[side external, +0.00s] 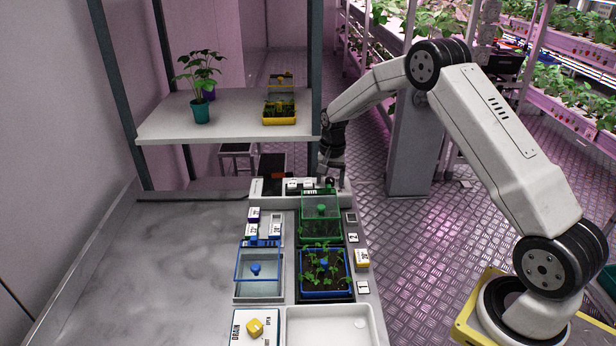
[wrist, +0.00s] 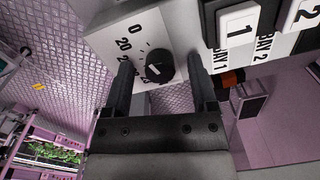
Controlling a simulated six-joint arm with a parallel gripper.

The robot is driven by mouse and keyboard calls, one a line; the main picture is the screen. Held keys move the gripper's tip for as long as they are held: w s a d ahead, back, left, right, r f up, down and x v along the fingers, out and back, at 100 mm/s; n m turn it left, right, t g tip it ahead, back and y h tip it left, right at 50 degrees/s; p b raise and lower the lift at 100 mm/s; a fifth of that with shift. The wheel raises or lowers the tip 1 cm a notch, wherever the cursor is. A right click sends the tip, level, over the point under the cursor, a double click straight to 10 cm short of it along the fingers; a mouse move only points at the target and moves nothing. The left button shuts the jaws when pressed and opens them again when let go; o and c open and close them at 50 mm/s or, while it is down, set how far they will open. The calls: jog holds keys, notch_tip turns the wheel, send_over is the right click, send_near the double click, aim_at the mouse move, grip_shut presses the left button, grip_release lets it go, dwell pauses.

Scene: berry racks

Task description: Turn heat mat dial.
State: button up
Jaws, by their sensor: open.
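The heat mat dial (wrist: 160,66) is a black round knob with a white pointer line on a white plate (wrist: 128,35) marked with numbers such as 0 and 20. In the wrist view it sits between the two dark fingers of my gripper (wrist: 163,88), which is open. A gap shows on each side of the knob, so the fingers do not appear to grip it. In the side external view my gripper (side external: 331,170) is at the right end of the white control panel (side external: 268,188). The dial is small and partly hidden there.
White switches labelled 1 (wrist: 237,27) and 2 (wrist: 303,12) are right of the dial. A shelf (side external: 170,122) holds plants. The left bench is clear.

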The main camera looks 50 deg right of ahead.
grip_shut()
jog(key=shift+n, duration=3)
grip_release()
